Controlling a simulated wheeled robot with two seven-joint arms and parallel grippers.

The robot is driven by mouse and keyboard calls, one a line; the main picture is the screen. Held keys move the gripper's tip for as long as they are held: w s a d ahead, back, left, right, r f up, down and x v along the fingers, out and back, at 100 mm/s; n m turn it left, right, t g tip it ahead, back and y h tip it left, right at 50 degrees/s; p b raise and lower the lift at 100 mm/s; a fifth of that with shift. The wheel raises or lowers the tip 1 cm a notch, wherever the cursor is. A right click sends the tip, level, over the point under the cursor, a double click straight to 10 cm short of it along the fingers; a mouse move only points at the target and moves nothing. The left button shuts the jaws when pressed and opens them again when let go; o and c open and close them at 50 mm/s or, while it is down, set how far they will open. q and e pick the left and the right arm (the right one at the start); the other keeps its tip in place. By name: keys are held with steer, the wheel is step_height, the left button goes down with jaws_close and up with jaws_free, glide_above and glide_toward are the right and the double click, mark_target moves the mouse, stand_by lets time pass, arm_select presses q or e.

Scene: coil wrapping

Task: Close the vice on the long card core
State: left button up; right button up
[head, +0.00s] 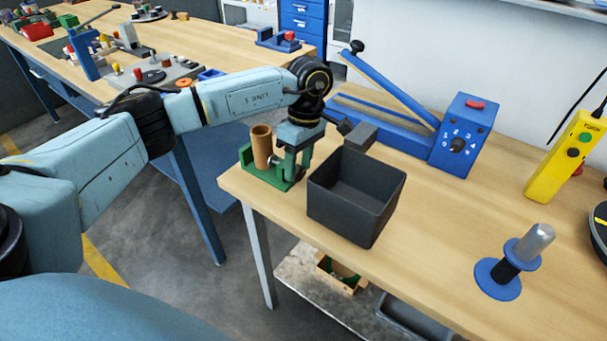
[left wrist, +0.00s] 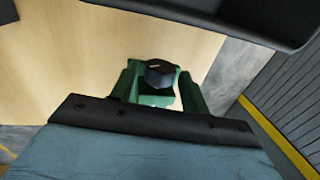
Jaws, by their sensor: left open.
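The long card core (head: 261,148) is a brown tube standing upright in the green vice (head: 250,172) at the bench's left front corner. My left gripper (head: 292,166) points down just right of the core, at the vice's screw side. In the left wrist view, its two green fingers (left wrist: 159,72) are apart, with a dark faceted knob (left wrist: 160,74) between them. I cannot tell whether either finger touches the knob. The core is not visible in the wrist view. The gripper partly hides the vice's right side in the head view. My right gripper is not in view.
A dark open bin (head: 348,208) stands close to the right of my left gripper. Behind it is a blue lever device (head: 462,136). A blue-flanged spindle (head: 508,264) and a yellow control box (head: 562,155) stand farther right. The bench between bin and spindle is clear.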

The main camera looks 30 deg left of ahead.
arm_select(q)
steer(key=shift+s+f+t+b, duration=0.1)
steer(key=shift+s+t+b, duration=0.2)
steer(key=shift+t, duration=0.4)
steer(key=shift+w+t, duration=0.1)
steer(key=shift+t, duration=0.2)
steer(key=shift+b, duration=0.45)
steer(key=t+b, duration=0.2)
steer(key=b, duration=0.1)
steer(key=shift+s+f+t+b, duration=0.25)
steer(key=shift+s+t+b, duration=0.05)
steer(key=shift+s+t, duration=0.1)
steer(key=shift+r+b, duration=0.1)
steer(key=shift+b, duration=0.25)
steer(key=shift+r+t, duration=0.1)
steer(key=shift+t, duration=0.3)
steer(key=shift+s+a+r, duration=0.1)
steer(key=shift+a, duration=0.05)
